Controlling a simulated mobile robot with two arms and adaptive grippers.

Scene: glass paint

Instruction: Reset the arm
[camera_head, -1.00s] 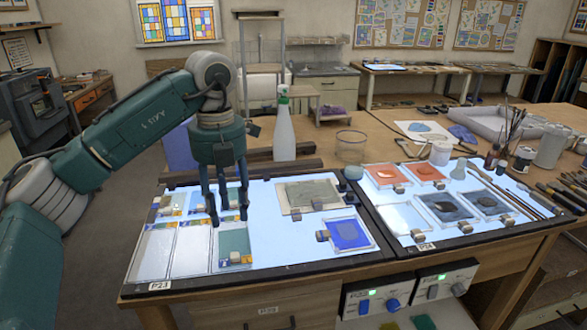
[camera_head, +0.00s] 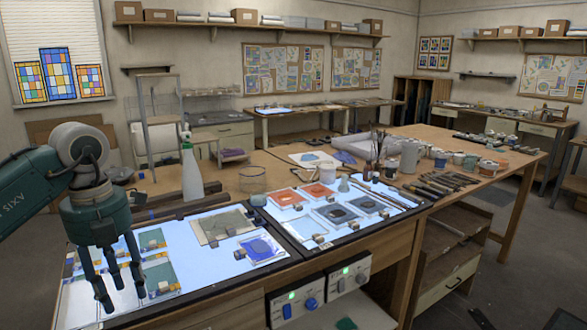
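My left gripper (camera_head: 122,288) hangs fingers down over the left end of the lit light table (camera_head: 205,275), at the lower left of the head view. Its fingers are spread apart with nothing between them. They partly cover the glass tiles there. A green glass tile (camera_head: 161,275) lies just right of the fingers. I cannot tell how far above the panel the fingertips are. My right arm and gripper are not in view.
A spray bottle (camera_head: 190,170) stands behind the panel, with a clear glass jar (camera_head: 252,180) to its right. A blue glass tile (camera_head: 262,250) and orange tiles (camera_head: 285,198) lie on the panels. Brushes, tools and pots crowd the workbench farther right.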

